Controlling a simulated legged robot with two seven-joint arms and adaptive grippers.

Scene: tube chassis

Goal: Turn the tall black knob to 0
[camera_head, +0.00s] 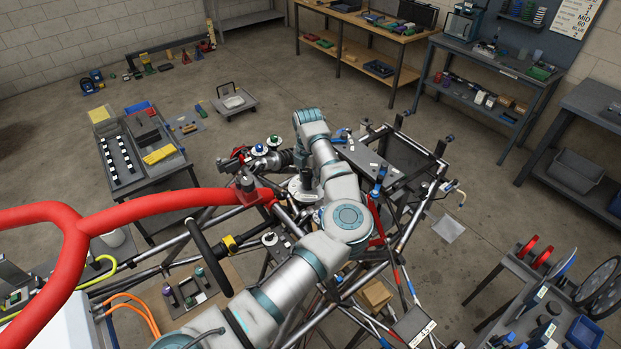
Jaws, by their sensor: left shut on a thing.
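My left arm reaches up through the middle of the head view and bends over the tube chassis. Another white dial (301,188) is partly hidden below my wrist. My right gripper is not in view.
A thick red tube (150,208) crosses from the left to the chassis near the gripper. Chassis tubes (405,245) spread around my arm. A grey cart (135,150) stands at left, benches (360,40) at the back.

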